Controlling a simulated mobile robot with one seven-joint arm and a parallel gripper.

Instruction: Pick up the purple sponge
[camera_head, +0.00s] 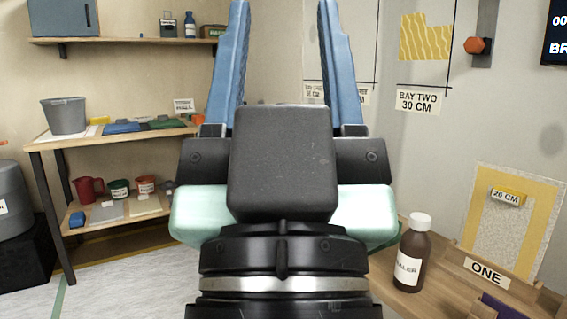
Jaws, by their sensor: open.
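My gripper (284,8) is open and empty in the head view, its two blue fingers pointing up and spread wide apart. A purple thing (499,306), which may be the purple sponge, shows at the bottom right by the wooden holder labelled ONE (487,273). Only a small part of it is in view; the frame's bottom edge cuts it off. My gripper is well to the left of it and not touching it.
A brown SEALER bottle (409,262) with a white cap stands on the wooden table (391,263) at right, left of the holder. A shelf bench (112,139) at left carries a grey bucket (64,116), trays and pots. Open floor (115,275) lies at lower left.

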